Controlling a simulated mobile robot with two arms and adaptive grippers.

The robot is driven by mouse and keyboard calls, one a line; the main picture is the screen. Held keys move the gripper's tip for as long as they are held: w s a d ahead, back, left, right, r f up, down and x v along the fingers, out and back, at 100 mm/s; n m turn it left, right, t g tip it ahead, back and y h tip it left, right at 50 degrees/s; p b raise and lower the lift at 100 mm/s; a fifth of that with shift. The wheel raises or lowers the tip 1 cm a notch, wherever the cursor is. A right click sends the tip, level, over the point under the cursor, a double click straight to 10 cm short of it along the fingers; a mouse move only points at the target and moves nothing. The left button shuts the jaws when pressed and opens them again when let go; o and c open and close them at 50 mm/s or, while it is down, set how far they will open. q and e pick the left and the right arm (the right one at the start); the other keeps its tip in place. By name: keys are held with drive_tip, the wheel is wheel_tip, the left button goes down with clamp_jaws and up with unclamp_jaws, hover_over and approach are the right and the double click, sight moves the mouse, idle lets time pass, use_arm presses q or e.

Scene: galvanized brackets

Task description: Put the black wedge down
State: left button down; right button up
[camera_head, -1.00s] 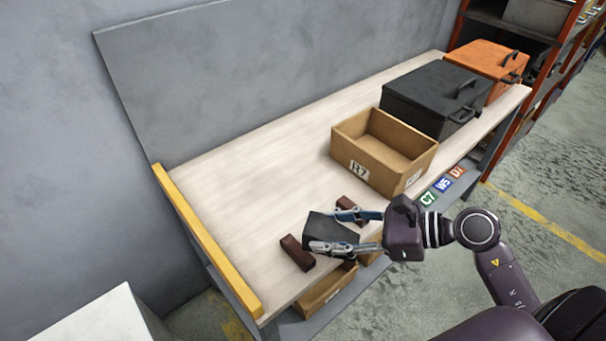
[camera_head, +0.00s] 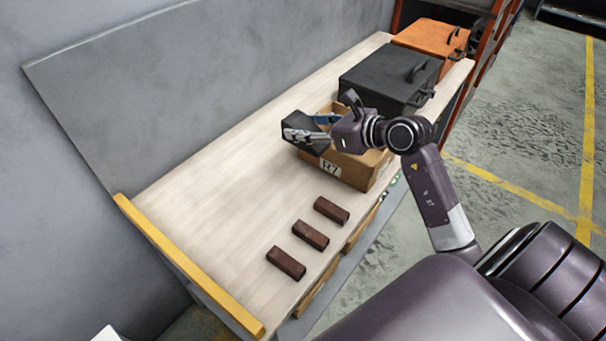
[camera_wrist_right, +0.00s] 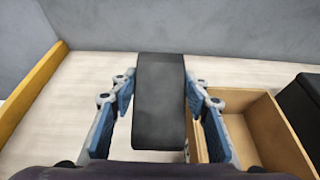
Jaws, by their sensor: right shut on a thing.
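The black wedge (camera_head: 299,132) is held by my right gripper (camera_head: 318,130) above the table, in front of and over the left part of the cardboard box marked R7. In the right wrist view the wedge (camera_wrist_right: 160,100) sits between the two blue-padded fingers of the gripper (camera_wrist_right: 160,115), with the box to its right. The wedge's underside is hidden, and no contact with the table or box can be made out. My left gripper is in neither view.
The open box (camera_head: 350,166) stands near the table's front edge. A black case (camera_head: 388,78) and an orange case (camera_head: 430,40) are behind it. Three brown blocks (camera_head: 310,234) lie in a row at the front. The table's (camera_head: 215,150) left and back are clear; a yellow rail (camera_head: 185,262) edges its left end.

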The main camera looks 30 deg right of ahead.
wheel_tip(320, 180, down, 15)
drive_tip(key=shift+r, duration=0.1)
idle(0.3)
drive_tip(key=shift+b, duration=0.4)
drive_tip(key=o, duration=1.3)
drive_tip(key=shift+f, duration=0.25)
drive_tip(key=shift+r, duration=0.1)
